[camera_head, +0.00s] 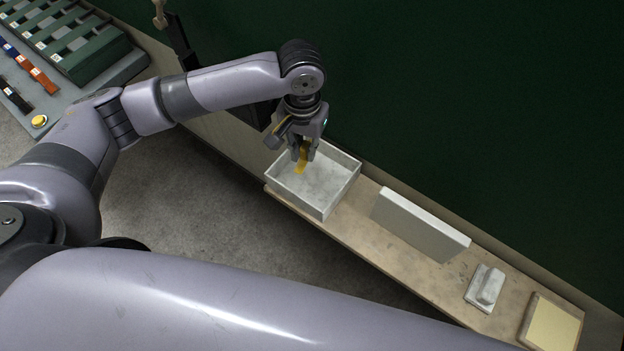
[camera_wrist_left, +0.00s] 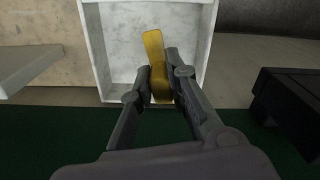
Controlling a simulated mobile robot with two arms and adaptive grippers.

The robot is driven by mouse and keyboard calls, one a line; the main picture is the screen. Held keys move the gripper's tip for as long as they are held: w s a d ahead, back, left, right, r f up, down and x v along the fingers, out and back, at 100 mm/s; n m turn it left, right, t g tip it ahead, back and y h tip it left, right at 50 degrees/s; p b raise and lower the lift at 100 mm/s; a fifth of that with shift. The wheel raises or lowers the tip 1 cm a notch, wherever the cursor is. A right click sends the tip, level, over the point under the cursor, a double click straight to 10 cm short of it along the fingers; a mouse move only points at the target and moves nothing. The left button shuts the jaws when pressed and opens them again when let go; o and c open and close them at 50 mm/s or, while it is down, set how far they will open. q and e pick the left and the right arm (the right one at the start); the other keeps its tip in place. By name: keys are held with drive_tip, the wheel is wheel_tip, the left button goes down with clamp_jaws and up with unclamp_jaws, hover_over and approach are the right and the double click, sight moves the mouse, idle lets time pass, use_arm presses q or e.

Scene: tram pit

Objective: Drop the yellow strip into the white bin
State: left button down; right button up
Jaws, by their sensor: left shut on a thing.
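The yellow strip (camera_head: 301,158) is held between the fingers of my left gripper (camera_head: 303,152). The gripper is shut on it and points down over the white bin (camera_head: 341,192). In the left wrist view the strip (camera_wrist_left: 154,52) stands out beyond the fingertips of the gripper (camera_wrist_left: 160,85), and the bin (camera_wrist_left: 101,50) lies behind it. The bin is an open, shallow box with a marbled white surface. I cannot tell whether the strip's lower end touches the bin floor. My right gripper is not in view.
The bin sits on a narrow beige ledge (camera_head: 365,240) along a dark green wall (camera_head: 450,100). To its right are a white upright block (camera_head: 418,224), a small white block (camera_head: 486,288) and a framed cream pad (camera_head: 552,325). A grey panel with green slots (camera_head: 85,50) is at upper left.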

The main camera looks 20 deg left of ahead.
use_arm(q)
drive_tip(key=c, duration=1.5)
unclamp_jaws()
drive_tip(key=shift+o, duration=0.2)
wheel_tip(320, 180, up, 12)
